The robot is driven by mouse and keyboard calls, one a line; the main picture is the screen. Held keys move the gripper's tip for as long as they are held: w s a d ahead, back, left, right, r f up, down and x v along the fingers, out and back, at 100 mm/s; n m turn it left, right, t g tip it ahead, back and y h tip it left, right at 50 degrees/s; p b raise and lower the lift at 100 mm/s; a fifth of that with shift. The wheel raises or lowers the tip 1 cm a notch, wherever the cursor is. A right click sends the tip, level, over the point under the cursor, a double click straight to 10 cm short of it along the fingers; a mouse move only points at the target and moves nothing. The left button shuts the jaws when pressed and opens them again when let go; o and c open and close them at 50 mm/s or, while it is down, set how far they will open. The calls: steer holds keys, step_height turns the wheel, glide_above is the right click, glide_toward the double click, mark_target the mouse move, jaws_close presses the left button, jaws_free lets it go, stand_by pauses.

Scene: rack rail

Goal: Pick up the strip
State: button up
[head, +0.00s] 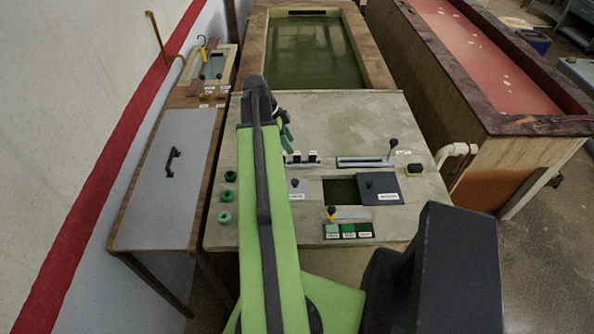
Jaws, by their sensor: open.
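A narrow pale strip (353,214) lies flat on the grey worktop (340,120), just in front of a dark square opening. A small yellow and black knob (331,213) is at its left end. I take this piece for the strip, but it is small in the picture. My gripper (287,134) is at the far end of my raised green arm, partly hidden behind it. It is open, appears empty, and is apart from the strip, up and to the left of it in the picture.
A dark sliding plate (381,189) sits right of the opening. A slotted lever (393,146) and small black blocks are behind. Green knobs (225,196) line the left edge; green tiles (348,231) are in front. A water basin (315,52) stands beyond, a grey-lidded bench (165,190) left.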

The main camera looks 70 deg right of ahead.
mark_target(295, 162)
steer(key=shift+x, duration=1.05)
steer(key=b+x, duration=0.4)
steer(key=b, duration=0.1)
steer(key=shift+w+a+f, duration=0.1)
steer(key=shift+a+f, duration=0.1)
steer(key=shift+f, duration=0.3)
steer(key=shift+s+d+f+b, duration=0.1)
steer(key=shift+s+f+b, duration=0.15)
steer(key=shift+b, duration=0.1)
steer(key=shift+r, duration=0.2)
steer(key=shift+c, duration=0.4)
jaws_close()
